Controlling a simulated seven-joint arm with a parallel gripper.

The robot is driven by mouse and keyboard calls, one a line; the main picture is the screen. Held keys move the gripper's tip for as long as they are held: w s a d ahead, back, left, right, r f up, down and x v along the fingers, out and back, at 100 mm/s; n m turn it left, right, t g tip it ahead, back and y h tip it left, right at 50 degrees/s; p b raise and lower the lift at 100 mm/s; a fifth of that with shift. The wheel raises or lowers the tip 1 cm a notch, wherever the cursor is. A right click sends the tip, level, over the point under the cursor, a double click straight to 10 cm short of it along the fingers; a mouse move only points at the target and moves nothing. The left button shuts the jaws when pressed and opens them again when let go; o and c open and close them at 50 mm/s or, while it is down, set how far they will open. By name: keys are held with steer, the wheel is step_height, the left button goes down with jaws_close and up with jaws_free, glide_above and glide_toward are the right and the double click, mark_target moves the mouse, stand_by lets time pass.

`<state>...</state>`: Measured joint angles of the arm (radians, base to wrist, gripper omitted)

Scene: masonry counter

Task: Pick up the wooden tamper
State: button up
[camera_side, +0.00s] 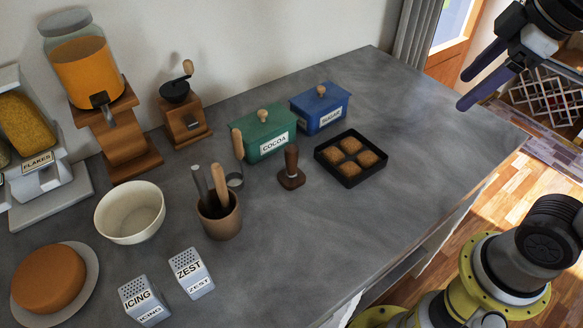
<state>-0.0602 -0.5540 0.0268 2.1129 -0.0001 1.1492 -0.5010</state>
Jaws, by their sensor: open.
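The wooden tamper (291,168) is a dark reddish-brown piece with an upright handle on a wider base. It stands on the grey counter near the middle of the side view, in front of the green cocoa box and left of the black tray. My gripper (474,90) is at the upper right, raised and well away from the tamper. Its two dark fingers are apart and nothing is between them.
A black tray of brown squares (381,175) sits right of the tamper. Behind are the green cocoa box (256,137) and blue sugar box (315,113). A utensil crock (219,220) stands to the left. The counter's right end (440,135) is clear.

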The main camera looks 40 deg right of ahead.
steer(key=w+a+r+n+g, duration=0.1)
steer(key=w+a+r+n, duration=0.2)
steer(key=w, duration=0.3)
steer(key=n+g, duration=0.4)
steer(key=n, duration=0.3)
glide_above(291, 148)
step_height(291, 148, down, 9)
step_height(291, 148, down, 13)
steer(key=shift+f, duration=0.1)
jaws_close()
